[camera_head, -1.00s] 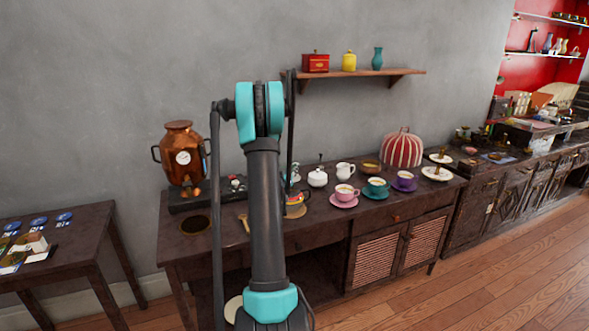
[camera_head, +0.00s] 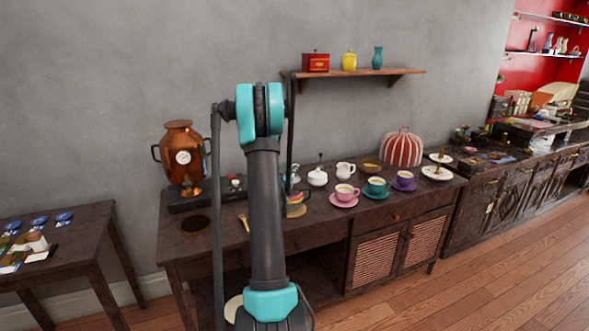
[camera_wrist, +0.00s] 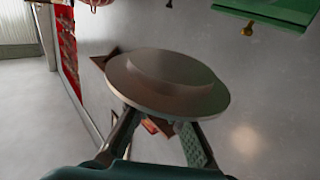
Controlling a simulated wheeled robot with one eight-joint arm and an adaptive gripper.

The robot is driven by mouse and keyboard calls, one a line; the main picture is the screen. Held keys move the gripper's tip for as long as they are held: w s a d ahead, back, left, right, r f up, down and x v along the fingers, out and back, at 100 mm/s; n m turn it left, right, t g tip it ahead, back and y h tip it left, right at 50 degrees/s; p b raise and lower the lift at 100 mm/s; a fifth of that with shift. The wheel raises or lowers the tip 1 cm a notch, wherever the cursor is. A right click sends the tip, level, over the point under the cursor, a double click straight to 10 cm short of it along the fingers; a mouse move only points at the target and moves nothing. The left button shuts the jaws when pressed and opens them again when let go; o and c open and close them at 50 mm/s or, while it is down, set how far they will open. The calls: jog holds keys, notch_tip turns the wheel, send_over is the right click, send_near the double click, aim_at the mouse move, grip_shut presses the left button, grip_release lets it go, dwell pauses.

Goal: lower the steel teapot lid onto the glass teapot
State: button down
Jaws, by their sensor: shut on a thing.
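The steel lid (camera_wrist: 168,82) is a round, dull metal disc with a raised middle, large in the wrist view. My gripper (camera_wrist: 158,122) is shut on it, with a finger reaching up on each side below the disc. The lid hides the fingertips and the exact grip. In the head view my arm stands in front of the counter and the gripper and lid cannot be made out. I cannot pick out the glass teapot in either view; part of the counter is hidden behind my arm.
The dark counter (camera_head: 222,262) holds a copper urn (camera_head: 181,150), a white lidded pot (camera_head: 318,177), pink (camera_head: 345,192), teal (camera_head: 377,186) and purple cups (camera_head: 404,180), and a red striped dome (camera_head: 402,149). A wall shelf (camera_head: 360,74) with canisters hangs above. A side table (camera_head: 85,247) stands left.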

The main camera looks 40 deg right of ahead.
jog(key=shift+f, duration=1.1)
jog(key=shift+f, duration=0.1)
jog(key=shift+f, duration=1)
jog(key=shift+f, duration=0.3)
dwell(0.5)
jog(key=c, duration=1.5)
grip_release()
jog(key=shift+o, duration=0.3)
jog(key=o, duration=0.5)
jog(key=shift+o, duration=0.2)
